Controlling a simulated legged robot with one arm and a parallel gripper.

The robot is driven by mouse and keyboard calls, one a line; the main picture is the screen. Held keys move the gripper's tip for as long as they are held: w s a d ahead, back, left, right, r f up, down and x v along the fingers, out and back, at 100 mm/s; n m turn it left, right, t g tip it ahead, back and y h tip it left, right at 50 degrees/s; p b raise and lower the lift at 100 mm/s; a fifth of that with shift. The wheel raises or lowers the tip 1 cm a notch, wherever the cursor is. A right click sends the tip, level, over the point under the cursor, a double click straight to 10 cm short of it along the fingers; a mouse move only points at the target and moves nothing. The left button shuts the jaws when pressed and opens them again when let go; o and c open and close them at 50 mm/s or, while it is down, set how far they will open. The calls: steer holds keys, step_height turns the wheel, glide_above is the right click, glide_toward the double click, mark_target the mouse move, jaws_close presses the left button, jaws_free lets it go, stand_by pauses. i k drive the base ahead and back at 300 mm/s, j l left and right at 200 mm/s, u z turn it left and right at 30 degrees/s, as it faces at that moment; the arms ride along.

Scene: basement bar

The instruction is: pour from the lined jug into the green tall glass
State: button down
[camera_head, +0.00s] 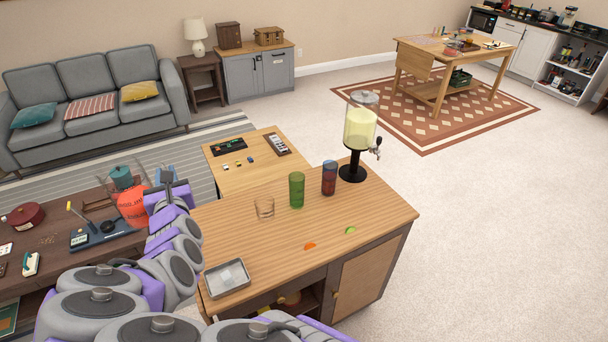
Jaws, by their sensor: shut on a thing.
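The green tall glass (297,190) stands upright on the wooden cabinet top (345,215), near its back edge. My gripper (168,187) is at the left, beyond the cabinet's left edge and level with the dark table. I cannot tell for certain whether this is the lined jug.
A clear tumbler (264,208) and a blue-and-red glass (329,178) flank the green glass. A drink dispenser (360,130) stands behind at right. A metal tray (228,278) lies at the front left. Orange and lime slices lie on the otherwise clear middle.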

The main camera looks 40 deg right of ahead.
mark_target(296, 179)
steer(key=l+z, duration=0.5)
steer(key=i+l+z, duration=0.1)
steer(key=l+z, duration=0.4)
steer(key=l, duration=0.15)
